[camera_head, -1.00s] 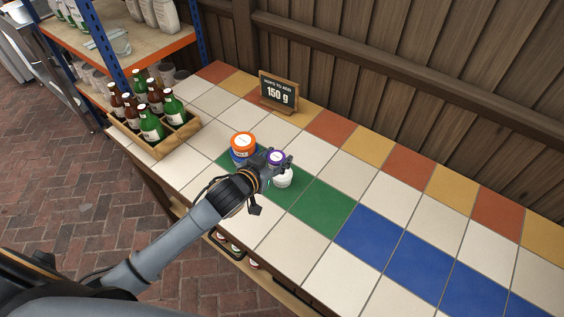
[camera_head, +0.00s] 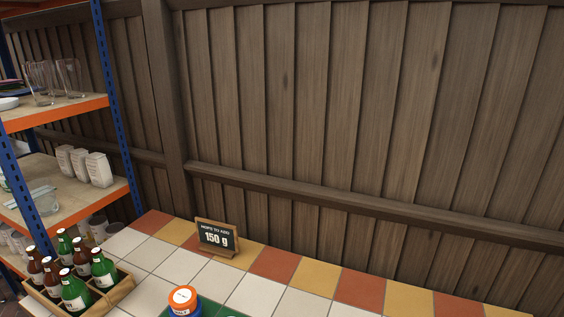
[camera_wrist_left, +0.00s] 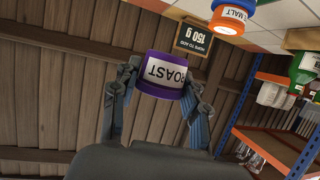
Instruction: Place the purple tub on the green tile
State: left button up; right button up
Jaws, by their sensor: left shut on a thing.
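That view is upside down, and the fence lies behind the tub. In the head view only a strip of green tile (camera_head: 230,314) shows at the bottom edge. An orange-and-blue malt tub (camera_head: 183,299) stands by the green; it also shows at the top of the wrist view (camera_wrist_left: 232,16). The purple tub and both grippers are outside the head view.
A sign reading "150 g" (camera_head: 216,238) stands at the back of the tiled counter. A wooden crate of bottles (camera_head: 118,294) is at the lower left. A shelf unit (camera_head: 75,193) with glasses and white packs stands at the left. A wooden fence (camera_head: 350,110) closes off the back.

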pick_arm(q)
jog(key=r, duration=0.1)
jog(key=d+r+n+y, duration=0.1)
jog(key=r, duration=0.1)
jog(key=r+y, duration=0.1)
jog(key=shift+d+r+n, duration=0.25)
jog(key=shift+n, duration=0.05)
jog(key=shift+s+r+n, duration=0.1)
jog(key=shift+r+n, duration=0.2)
jog(key=shift+r, duration=0.25)
jog(key=shift+f, duration=0.5)
jog(key=f+m+h, duration=0.1)
jog(key=f, duration=0.1)
jog(key=a+f+m, duration=0.1)
jog(key=f, duration=0.1)
jog(key=shift+a+f+h, duration=0.1)
jog(key=shift+a+h, duration=0.1)
jog(key=shift+h, duration=0.2)
jog(key=shift+a+f+h, duration=0.25)
jog(key=shift+f+h, duration=0.15)
jog(key=shift+f, duration=0.3)
jog(key=shift+m, duration=0.3)
